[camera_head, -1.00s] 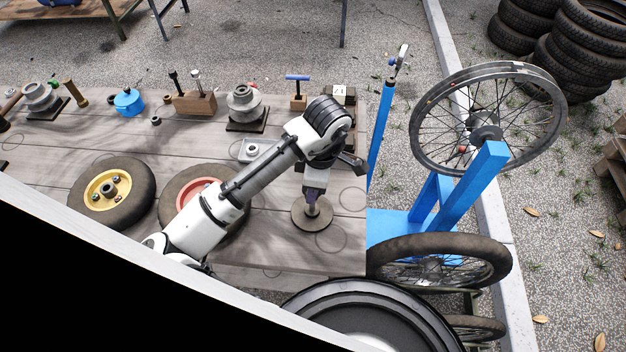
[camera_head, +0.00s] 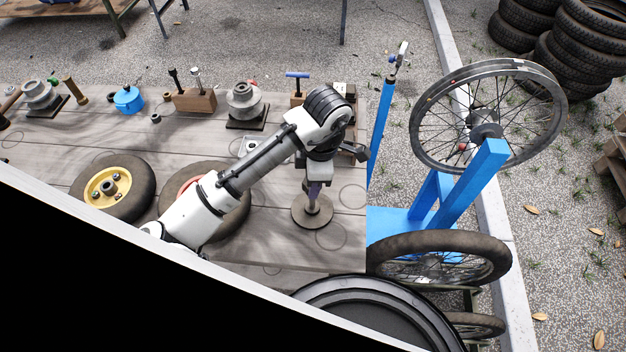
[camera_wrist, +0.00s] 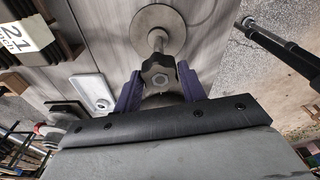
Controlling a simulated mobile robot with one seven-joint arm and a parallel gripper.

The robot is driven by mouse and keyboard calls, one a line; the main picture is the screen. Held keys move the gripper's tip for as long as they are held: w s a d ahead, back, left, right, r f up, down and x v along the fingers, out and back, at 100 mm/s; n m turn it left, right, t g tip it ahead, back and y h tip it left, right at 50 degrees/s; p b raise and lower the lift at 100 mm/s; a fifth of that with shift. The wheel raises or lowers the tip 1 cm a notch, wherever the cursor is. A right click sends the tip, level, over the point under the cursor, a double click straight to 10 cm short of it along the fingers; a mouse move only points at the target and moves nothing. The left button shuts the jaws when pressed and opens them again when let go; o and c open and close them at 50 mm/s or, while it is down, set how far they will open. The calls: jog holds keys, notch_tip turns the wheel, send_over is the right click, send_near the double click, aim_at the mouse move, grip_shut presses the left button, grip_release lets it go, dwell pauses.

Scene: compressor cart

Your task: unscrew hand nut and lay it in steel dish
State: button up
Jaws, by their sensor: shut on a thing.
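The hand nut (camera_wrist: 158,72) is a dark lobed knob at the top of an upright steel post on a round disc base (camera_head: 298,213). The base stands near the right end of the bench. My gripper (camera_wrist: 159,80) is shut on the hand nut, with a purple finger on each side of it. In the head view my gripper (camera_head: 314,190) points down over the base and hides most of the nut. A pale, shallow dish (camera_wrist: 82,83) with a small round piece in it lies left of the post in the wrist view; my arm partly covers it in the head view (camera_head: 249,142).
A yellow-hubbed wheel (camera_head: 139,185) and a red-hubbed wheel (camera_head: 240,215) lie on the bench (camera_head: 60,150). A pulley block (camera_head: 244,108), wooden tool block (camera_head: 195,101) and blue pot (camera_head: 128,99) stand along the back. A blue stand (camera_head: 455,195) rises beyond the right edge.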

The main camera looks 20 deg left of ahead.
jog(key=shift+r, duration=1.95)
